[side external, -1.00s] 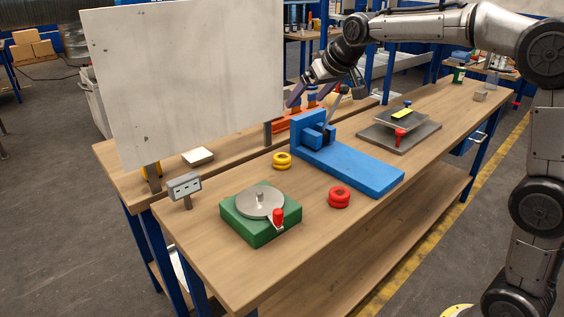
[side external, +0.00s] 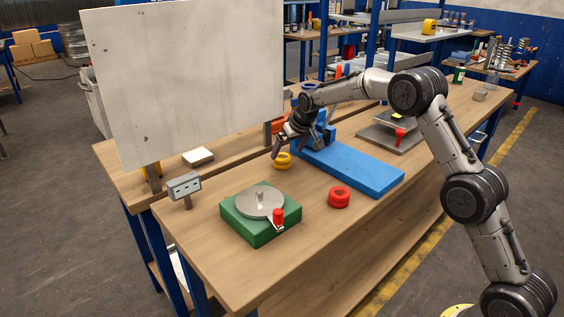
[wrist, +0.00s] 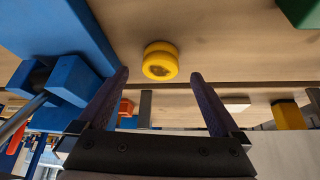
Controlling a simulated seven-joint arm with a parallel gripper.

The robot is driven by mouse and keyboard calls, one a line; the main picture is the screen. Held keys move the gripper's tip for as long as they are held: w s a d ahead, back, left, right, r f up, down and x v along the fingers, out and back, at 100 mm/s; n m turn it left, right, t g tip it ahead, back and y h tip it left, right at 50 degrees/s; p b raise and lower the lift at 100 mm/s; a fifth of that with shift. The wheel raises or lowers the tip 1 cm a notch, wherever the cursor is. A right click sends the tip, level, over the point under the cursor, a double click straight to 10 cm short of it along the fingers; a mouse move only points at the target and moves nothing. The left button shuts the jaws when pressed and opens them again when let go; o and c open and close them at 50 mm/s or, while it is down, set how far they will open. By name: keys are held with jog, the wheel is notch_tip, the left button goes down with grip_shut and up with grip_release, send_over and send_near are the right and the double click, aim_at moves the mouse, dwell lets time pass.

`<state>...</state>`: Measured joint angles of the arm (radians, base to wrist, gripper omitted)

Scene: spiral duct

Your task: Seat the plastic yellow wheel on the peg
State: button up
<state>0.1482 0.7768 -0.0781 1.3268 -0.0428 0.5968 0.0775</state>
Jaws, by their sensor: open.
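The yellow wheel (side external: 282,161) lies on the wooden bench, left of the blue fixture. It also shows in the wrist view (wrist: 160,61), ahead of and between the open fingertips, not touched by them. My gripper (side external: 283,147) is open and empty, just above and behind the wheel in the side view; its two fingers also show in the wrist view (wrist: 158,75). A short grey peg (side external: 260,197) stands up from the round metal disc (side external: 254,206) on the green block (side external: 247,229), to the front left of the wheel.
The blue fixture (side external: 360,171) with its upright part stands right beside my gripper. A red wheel (side external: 339,197) lies on the bench in front of it. A red-knobbed lever (side external: 278,217) sits at the green block's corner. A white panel (side external: 190,75) stands at the back left.

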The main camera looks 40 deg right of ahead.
aim_at(282, 156)
jog(key=shift+w+r+x, duration=0.1)
jog(key=shift+w+x, duration=0.1)
jog(key=shift+x, duration=1.25)
jog(key=shift+w+r+x, duration=0.1)
jog(key=shift+w+x, duration=0.1)
jog(key=shift+x, duration=1.3)
jog(key=shift+c, duration=0.3)
jog(key=shift+r, duration=0.1)
jog(key=c, duration=1.4)
